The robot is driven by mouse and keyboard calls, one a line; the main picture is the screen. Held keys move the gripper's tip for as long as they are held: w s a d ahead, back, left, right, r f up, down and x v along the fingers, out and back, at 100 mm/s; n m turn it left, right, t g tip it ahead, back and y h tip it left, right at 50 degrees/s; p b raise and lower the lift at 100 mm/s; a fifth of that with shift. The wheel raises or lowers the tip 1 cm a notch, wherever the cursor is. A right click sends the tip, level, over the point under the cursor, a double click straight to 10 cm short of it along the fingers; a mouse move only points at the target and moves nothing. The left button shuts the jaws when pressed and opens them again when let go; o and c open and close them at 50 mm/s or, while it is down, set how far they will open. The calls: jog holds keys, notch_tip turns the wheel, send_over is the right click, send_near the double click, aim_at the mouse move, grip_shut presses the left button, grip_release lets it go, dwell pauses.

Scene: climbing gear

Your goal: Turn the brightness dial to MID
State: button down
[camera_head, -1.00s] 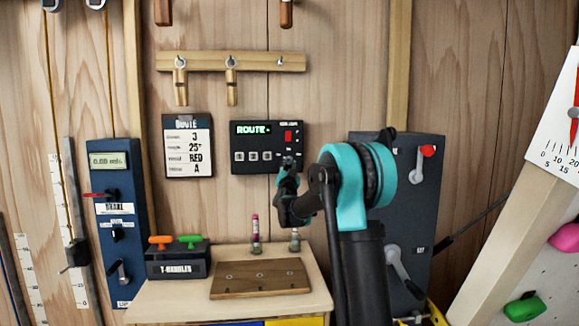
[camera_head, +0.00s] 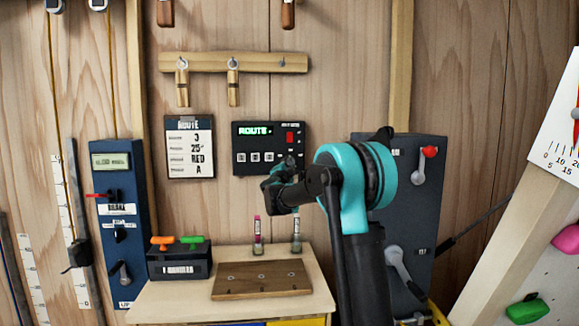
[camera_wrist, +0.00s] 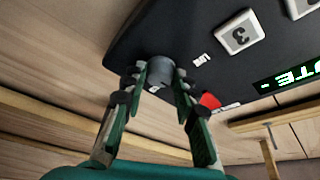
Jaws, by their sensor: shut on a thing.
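The brightness dial (camera_wrist: 160,68) is a grey round knob on the dark control panel (camera_head: 243,162). It shows in the wrist view at the panel's edge, between my finger pads. My gripper (camera_wrist: 158,78) is shut on the dial, one finger on each side. In the head view my gripper (camera_head: 289,166) is at the panel's lower right corner and hides the dial there. The dial's pointer and marks cannot be read. A small white label lies beside the dial in the wrist view, too small to read.
The panel also carries a green ROUTE display (camera_head: 254,130), a red switch (camera_head: 290,138) and several white numbered buttons. A route card (camera_head: 190,146) hangs to its left. Below are a bench (camera_head: 160,309) with a wooden board (camera_head: 262,281) and a T-handle box (camera_head: 180,264).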

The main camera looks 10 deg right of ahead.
dwell(0.4)
jog(key=c, duration=1.2)
grip_release()
jog(key=shift+o, duration=0.2)
jog(key=v, duration=1.2)
